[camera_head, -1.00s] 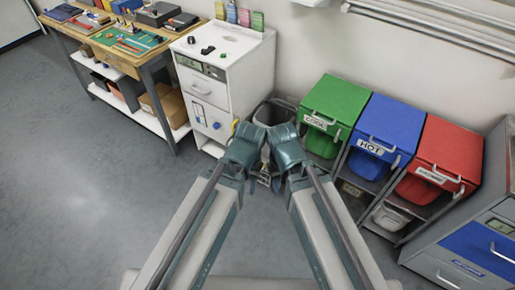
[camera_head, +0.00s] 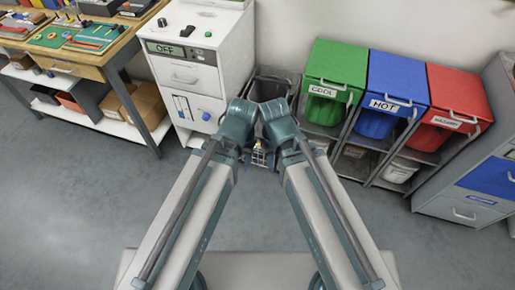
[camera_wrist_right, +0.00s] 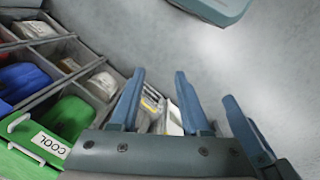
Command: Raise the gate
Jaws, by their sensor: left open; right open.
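I cannot make out a part that is plainly the gate. A white machine (camera_head: 205,50) stands at the back left of centre in the head view, with a display reading OFF (camera_head: 165,49), knobs and a front drawer. My left gripper (camera_head: 258,156) shows small and partly hidden between my two arms, low in front of a dark grey bin (camera_head: 270,88). My right gripper is hidden in the head view. In the right wrist view my right gripper (camera_wrist_right: 159,72) has its fingers apart. A white and yellow item (camera_wrist_right: 156,106) shows behind them; I cannot tell what it is.
Green COOL (camera_head: 336,62), blue HOT (camera_head: 398,78) and red (camera_head: 458,88) bins stand right of centre. A grey cabinet (camera_head: 470,192) is at the far right. A wooden workbench (camera_head: 92,70) is at the left. The grey floor (camera_head: 75,210) is clear in front.

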